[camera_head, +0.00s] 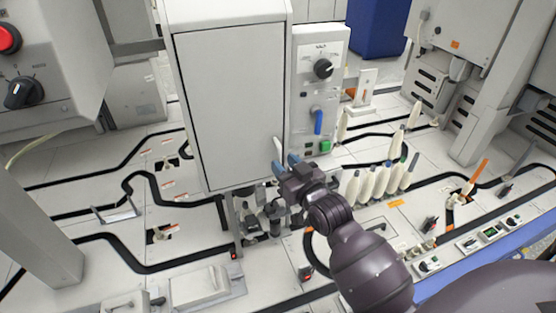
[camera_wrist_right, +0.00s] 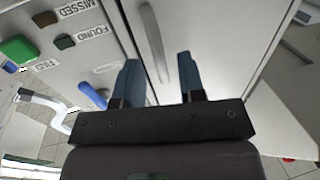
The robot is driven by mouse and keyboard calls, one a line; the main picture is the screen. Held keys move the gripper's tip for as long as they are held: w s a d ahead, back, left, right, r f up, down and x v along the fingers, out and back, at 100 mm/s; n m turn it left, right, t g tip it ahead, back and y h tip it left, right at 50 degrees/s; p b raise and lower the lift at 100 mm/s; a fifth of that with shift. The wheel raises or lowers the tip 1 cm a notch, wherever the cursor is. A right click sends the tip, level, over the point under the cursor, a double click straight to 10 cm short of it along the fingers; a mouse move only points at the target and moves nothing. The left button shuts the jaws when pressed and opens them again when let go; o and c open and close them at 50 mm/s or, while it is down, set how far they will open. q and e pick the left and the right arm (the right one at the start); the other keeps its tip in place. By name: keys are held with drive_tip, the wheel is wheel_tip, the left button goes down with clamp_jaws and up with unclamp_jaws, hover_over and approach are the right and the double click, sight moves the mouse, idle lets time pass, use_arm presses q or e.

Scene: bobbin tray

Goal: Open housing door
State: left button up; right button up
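The housing door (camera_head: 232,105) is a large light grey panel, closed in its frame in the head view. Its handle (camera_head: 278,149) is a pale upright bar near the door's lower right edge; it also shows in the right wrist view (camera_wrist_right: 156,45). My right gripper (camera_head: 286,164) is just in front of the door, close to the handle. In the right wrist view its two blue fingers (camera_wrist_right: 159,82) are apart, with the handle beyond and between them. I cannot tell whether they touch it. My left gripper is not in view.
A control panel (camera_head: 318,90) with a black knob, blue lever and green button (camera_head: 325,146) stands right of the door. Several cream bobbins (camera_head: 380,182) stand further right. Metal fittings (camera_head: 262,215) sit below the housing.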

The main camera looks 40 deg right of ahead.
drive_tip(key=shift+w+d, duration=0.1)
drive_tip(key=shift+w, duration=1.2)
drive_tip(key=shift+c, duration=0.3)
clamp_jaws()
